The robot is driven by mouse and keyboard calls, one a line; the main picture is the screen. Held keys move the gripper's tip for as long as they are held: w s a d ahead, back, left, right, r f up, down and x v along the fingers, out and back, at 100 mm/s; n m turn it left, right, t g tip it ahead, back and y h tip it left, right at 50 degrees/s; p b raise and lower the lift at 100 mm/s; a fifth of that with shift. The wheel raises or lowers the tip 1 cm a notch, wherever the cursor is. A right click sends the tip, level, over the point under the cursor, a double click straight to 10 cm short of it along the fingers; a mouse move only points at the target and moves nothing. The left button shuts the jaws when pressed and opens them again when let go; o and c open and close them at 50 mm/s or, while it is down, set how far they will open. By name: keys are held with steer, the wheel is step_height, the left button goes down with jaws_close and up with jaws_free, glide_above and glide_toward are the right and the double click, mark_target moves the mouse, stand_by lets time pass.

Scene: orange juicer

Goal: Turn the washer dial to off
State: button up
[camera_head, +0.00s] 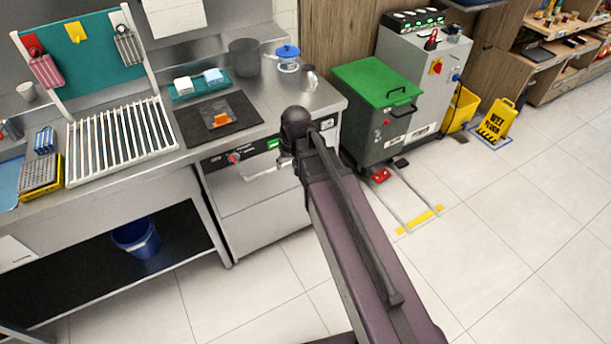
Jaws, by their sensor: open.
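The washer (262,205) is a grey front-loading machine under the steel counter, left of my arm. Its dial (233,158) is a small red knob on the dark control strip at the upper left of its front. Which way the dial points is too small to tell. My gripper (284,161) is at the end of my arm, in front of the washer's upper right part. It is open, right of the dial and apart from it. The arm's wrist partly hides the gripper and the right end of the panel.
A green display (273,144) sits on the panel and a bar handle (262,174) runs below it. The counter above holds a black mat (190,128), a grey pot (244,58) and a metal mug (309,80). A green-lidded bin (376,84) stands right.

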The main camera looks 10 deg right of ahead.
steer(key=s+d+g+h, duration=0.1)
steer(key=s+d, duration=0.3)
steer(key=s, duration=0.2)
steer(key=shift+d+f+m, duration=0.15)
steer(key=shift+d+m, duration=0.05)
steer(key=shift+m, duration=0.2)
steer(key=shift+w+f, duration=0.1)
steer(key=shift+w, duration=0.05)
